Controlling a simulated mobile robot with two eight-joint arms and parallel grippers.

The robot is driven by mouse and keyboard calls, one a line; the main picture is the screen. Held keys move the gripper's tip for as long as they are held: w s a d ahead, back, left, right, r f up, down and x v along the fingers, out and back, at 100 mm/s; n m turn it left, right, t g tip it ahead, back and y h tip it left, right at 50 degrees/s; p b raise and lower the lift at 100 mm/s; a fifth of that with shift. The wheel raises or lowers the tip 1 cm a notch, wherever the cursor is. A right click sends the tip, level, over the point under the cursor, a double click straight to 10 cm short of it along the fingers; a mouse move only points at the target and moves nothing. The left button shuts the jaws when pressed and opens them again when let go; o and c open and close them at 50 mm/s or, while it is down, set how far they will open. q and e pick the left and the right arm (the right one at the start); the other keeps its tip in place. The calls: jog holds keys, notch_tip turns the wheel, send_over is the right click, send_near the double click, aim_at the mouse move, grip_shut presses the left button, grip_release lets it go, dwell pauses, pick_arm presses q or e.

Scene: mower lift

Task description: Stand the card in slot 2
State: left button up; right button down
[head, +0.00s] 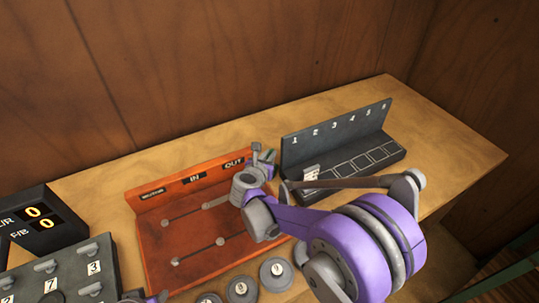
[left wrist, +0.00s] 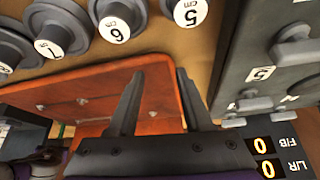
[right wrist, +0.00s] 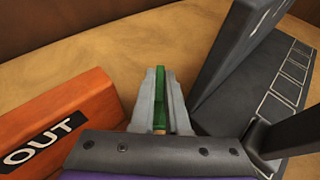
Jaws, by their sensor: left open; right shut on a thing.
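The dark slotted rack (head: 345,140), its back wall numbered 1 to 6, stands at the right of the table. My right gripper (head: 264,158) is left of the rack, beside the OUT end of the orange board. In the right wrist view, my right gripper (right wrist: 160,80) is shut on a thin green piece (right wrist: 160,88), seen edge-on, which seems to be the card. The rack (right wrist: 265,85) is right of it, apart. My left gripper (left wrist: 158,88) is open and empty.
The orange board (head: 160,245) with IN and OUT labels lies left of the rack. Round numbered weights (head: 276,272) line the front. A dark peg panel (head: 70,270) and a display box (head: 42,220) stand left. A small pale piece (head: 311,172) is near slot 1.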

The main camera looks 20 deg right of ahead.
jog(key=c, duration=1.4)
grip_release()
jog(key=shift+f, duration=0.2)
jog(key=o, duration=0.5)
jog(key=shift+r, duration=0.1)
